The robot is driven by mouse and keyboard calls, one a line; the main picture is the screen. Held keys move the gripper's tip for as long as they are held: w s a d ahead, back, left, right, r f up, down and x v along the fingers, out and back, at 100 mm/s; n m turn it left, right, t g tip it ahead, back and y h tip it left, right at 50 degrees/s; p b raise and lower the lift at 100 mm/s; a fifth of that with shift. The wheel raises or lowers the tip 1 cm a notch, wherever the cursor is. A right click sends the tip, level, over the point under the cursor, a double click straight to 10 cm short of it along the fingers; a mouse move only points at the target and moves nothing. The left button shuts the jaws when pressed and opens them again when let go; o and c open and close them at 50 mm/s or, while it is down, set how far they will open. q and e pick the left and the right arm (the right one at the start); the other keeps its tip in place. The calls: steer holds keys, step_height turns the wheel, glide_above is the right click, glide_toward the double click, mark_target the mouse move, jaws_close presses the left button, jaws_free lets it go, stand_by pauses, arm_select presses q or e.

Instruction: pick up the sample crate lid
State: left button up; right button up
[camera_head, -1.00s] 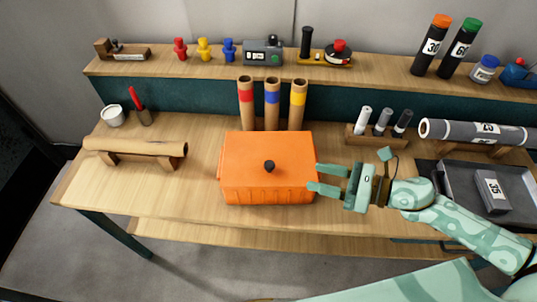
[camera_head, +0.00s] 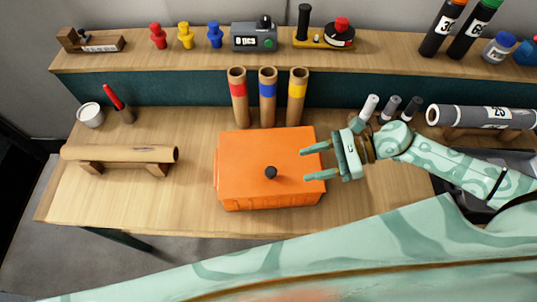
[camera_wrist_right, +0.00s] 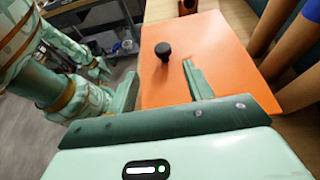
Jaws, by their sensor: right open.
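The sample crate (camera_head: 272,198) is an orange box on the workbench. Its lid (camera_head: 245,150) lies flat on top, with a small black knob (camera_head: 270,172) near the middle. My right gripper (camera_head: 304,164) is open and empty, over the right part of the lid, its fingers pointing left towards the knob. The knob stands apart from the fingertips. In the right wrist view the lid (camera_wrist_right: 230,55) fills the middle, and the knob (camera_wrist_right: 163,50) shows just beyond and between the open fingers (camera_wrist_right: 160,68). My left gripper is out of view.
Three cardboard tubes (camera_head: 268,100) with coloured bands stand close behind the crate. A brown roll (camera_head: 120,154) on a stand lies left, a grey roll (camera_head: 480,117) right. Small cylinders (camera_head: 390,108) stand behind my right gripper.

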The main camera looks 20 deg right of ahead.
mark_target(271, 171)
steer(key=x, duration=0.5)
steer(key=shift+w+a+p, duration=0.1)
steer(key=shift+w+p, duration=0.05)
steer(key=shift+p, duration=0.15)
steer(key=shift+w+a+f, duration=0.1)
steer(key=shift+a+f, duration=0.15)
steer(key=shift+a, duration=0.3)
steer(key=p+x, duration=0.1)
steer(key=x, duration=0.3)
steer(key=shift+w+a+f, duration=0.15)
steer(key=shift+a+f, duration=0.05)
steer(key=shift+f, duration=0.05)
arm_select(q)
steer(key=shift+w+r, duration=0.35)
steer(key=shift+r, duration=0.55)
arm_select(e)
steer(key=c, duration=1.1)
